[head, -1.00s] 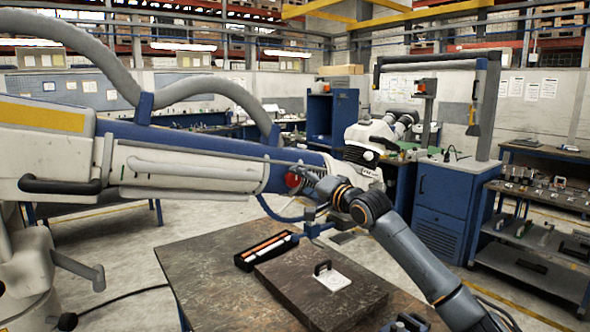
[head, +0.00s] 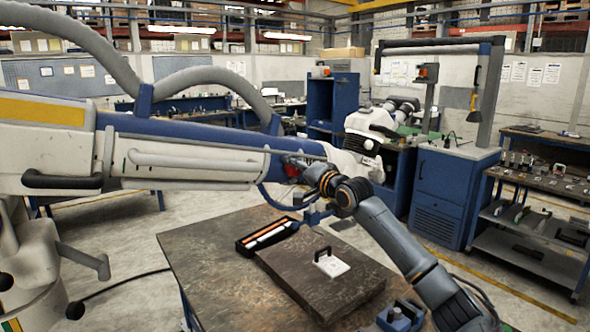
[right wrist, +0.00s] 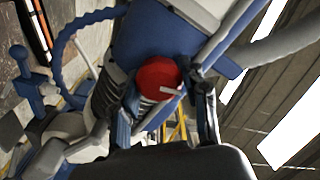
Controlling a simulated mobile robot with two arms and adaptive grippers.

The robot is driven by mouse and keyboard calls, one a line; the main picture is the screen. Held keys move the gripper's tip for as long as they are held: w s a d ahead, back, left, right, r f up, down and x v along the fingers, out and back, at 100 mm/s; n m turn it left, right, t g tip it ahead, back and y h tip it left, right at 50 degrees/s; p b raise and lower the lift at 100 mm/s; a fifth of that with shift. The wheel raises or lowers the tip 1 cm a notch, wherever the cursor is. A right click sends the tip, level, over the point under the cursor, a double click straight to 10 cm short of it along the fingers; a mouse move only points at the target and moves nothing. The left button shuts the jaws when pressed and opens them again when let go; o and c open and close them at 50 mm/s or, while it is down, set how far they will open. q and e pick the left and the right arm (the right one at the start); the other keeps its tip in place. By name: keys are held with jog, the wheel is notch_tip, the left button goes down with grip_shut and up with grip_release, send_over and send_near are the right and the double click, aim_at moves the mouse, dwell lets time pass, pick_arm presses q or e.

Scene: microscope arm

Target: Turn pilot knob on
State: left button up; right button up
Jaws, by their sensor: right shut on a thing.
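The pilot knob (right wrist: 158,78) is a round red knob with a pale pointer mark, on the blue part of the large white-and-blue microscope arm (head: 210,150). It fills the middle of the right wrist view. In the head view only a bit of red (head: 291,170) shows beside my gripper. My right gripper (head: 298,165) reaches the knob from the right. In the right wrist view its two dark fingers (right wrist: 163,92) stand on either side of the knob, shut on it. The exact contact points are hard to see. My left gripper is not in view.
A dark worktable (head: 215,270) stands below, with a thick slab (head: 320,285), a small white plate with a handle (head: 332,264) and a black tray of rods (head: 250,246). A blue cabinet (head: 440,190) and shelves (head: 530,235) stand to the right. A ribbed blue hose (right wrist: 62,45) runs near the gripper.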

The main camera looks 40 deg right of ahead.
jog(key=shift+n, duration=0.4)
jog(key=n, duration=0.3)
jog(key=shift+r+n+p, duration=0.1)
jog(key=shift+n+p, duration=0.25)
jog(key=shift+n, duration=0.05)
jog(key=n+p, duration=0.1)
jog(key=n, duration=0.2)
jog(key=shift+r+n, duration=0.1)
jog(key=shift+n, duration=0.2)
jog(key=n+p, duration=0.2)
jog(key=n, duration=0.2)
jog(key=shift+a+n, duration=0.1)
jog(key=shift+n, duration=0.2)
jog(key=n+p, duration=0.2)
jog(key=n, duration=0.3)
jog(key=shift+a, duration=0.1)
jog(key=o, duration=1.1)
jog(key=shift+o, duration=0.2)
